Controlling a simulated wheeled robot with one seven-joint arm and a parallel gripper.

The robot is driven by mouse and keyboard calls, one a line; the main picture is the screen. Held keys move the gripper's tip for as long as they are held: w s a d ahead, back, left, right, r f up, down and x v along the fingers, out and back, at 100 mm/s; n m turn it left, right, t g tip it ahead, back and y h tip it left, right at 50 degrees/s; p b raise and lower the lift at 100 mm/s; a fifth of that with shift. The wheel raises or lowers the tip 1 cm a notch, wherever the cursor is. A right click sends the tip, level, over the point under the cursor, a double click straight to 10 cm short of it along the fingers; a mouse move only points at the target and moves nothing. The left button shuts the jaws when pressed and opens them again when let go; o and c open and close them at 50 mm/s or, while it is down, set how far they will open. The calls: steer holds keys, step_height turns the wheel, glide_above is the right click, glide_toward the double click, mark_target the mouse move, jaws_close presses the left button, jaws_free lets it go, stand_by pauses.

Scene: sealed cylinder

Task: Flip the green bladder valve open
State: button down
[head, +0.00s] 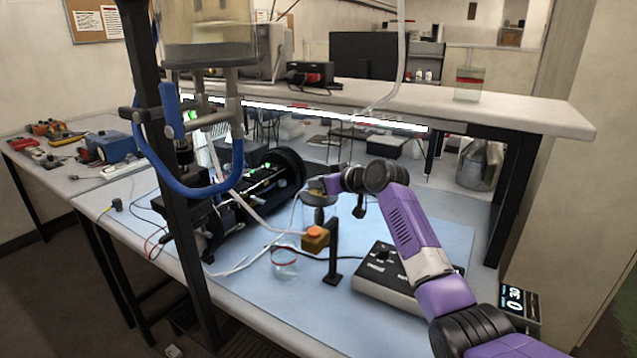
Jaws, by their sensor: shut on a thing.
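A small green part (190,115), which may be the bladder valve, shows beneath the hanging clear container, beside the blue curved tube. Small green spots (264,175) also show on top of the black cylinder apparatus (275,180), so I cannot tell for sure which is the valve. My gripper (322,186) is at the end of my purple arm, just right of the cylinder's round black end. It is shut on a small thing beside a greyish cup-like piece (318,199). The fingers are too small to make out, and the held thing is unclear.
A dark upright post (165,150) and the blue tube (195,190) stand at left. An orange-topped button post (317,236), a clear jar (285,262) and a grey control box (385,283) stand below my gripper. A shelf (450,108) runs behind.

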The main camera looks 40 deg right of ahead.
steer(key=n+y+b, duration=0.1)
steer(key=b, duration=0.2)
steer(key=shift+d+f, duration=0.1)
steer(key=shift+f, duration=0.3)
steer(key=n+y+b, duration=0.1)
steer(key=y+b, duration=0.1)
steer(key=b, duration=0.1)
steer(key=shift+n+g, duration=0.3)
steer(key=shift+n, duration=0.1)
steer(key=shift+r+n+y+b, duration=0.25)
steer(key=shift+n+y+b, duration=0.35)
steer(key=shift+y+b, duration=0.35)
steer(key=c, duration=1.4)
jaws_free()
steer(key=shift+c, duration=0.2)
steer(key=shift+r, duration=0.1)
steer(key=shift+s, duration=0.1)
steer(key=v, duration=0.7)
steer(key=shift+s+r+b, duration=0.25)
steer(key=shift+r+b, duration=0.05)
steer(key=shift+b, duration=0.05)
